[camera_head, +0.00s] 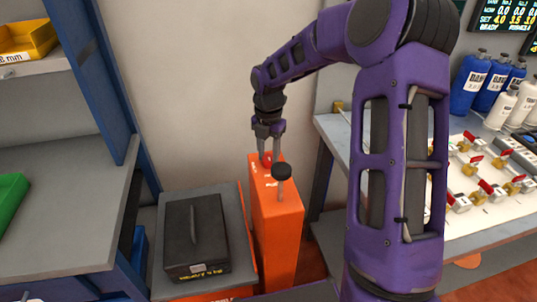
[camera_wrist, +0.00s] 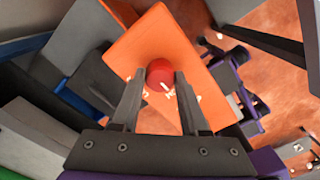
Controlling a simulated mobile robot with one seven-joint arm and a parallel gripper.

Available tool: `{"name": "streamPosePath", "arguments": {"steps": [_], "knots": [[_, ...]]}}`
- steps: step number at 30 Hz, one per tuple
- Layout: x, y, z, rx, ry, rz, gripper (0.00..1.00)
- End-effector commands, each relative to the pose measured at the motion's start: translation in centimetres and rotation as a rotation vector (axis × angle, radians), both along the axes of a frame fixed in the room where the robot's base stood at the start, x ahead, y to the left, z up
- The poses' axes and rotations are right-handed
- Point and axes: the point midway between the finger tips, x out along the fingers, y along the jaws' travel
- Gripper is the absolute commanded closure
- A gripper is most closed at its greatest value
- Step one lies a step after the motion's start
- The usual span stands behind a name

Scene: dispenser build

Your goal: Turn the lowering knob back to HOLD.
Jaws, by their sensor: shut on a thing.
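The red lowering knob (camera_wrist: 159,72) sits on top of the orange column (camera_wrist: 150,40). In the head view the knob (camera_head: 266,160) shows as a small red patch below my gripper (camera_head: 269,157). My gripper (camera_wrist: 159,76) points down from above, its two fingers on either side of the knob and shut on it. White markings (camera_wrist: 168,92) on the orange top lie near the knob, partly hidden and too small to read. Which marking the knob points to cannot be told.
A lever with a black ball (camera_head: 282,170) rises from the column's front, close to my gripper. A black case (camera_head: 195,240) lies on a grey platform left of the column. A blue-framed shelf (camera_head: 100,80) stands left. A bench with red-handled valves (camera_head: 470,230) stands right.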

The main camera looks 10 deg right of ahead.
Motion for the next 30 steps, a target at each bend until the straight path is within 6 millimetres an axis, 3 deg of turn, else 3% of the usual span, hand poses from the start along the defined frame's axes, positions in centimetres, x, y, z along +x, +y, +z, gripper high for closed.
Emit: {"name": "streamPosePath", "arguments": {"steps": [4,5,10,22,26,30], "knots": [[0.1,0.0,0.1,-0.001,-0.002,0.002,1.0],[0.1,0.0,0.1,-0.001,-0.002,0.002,0.54],[0.0,0.0,0.1,-0.001,-0.002,0.001,0.26],[0.1,0.0,0.9,-0.001,-0.003,0.0,0.26],[0.1,0.0,3.1,-0.002,-0.005,-0.001,0.26],[0.1,0.0,6.5,-0.001,-0.006,0.0,0.26]]}}
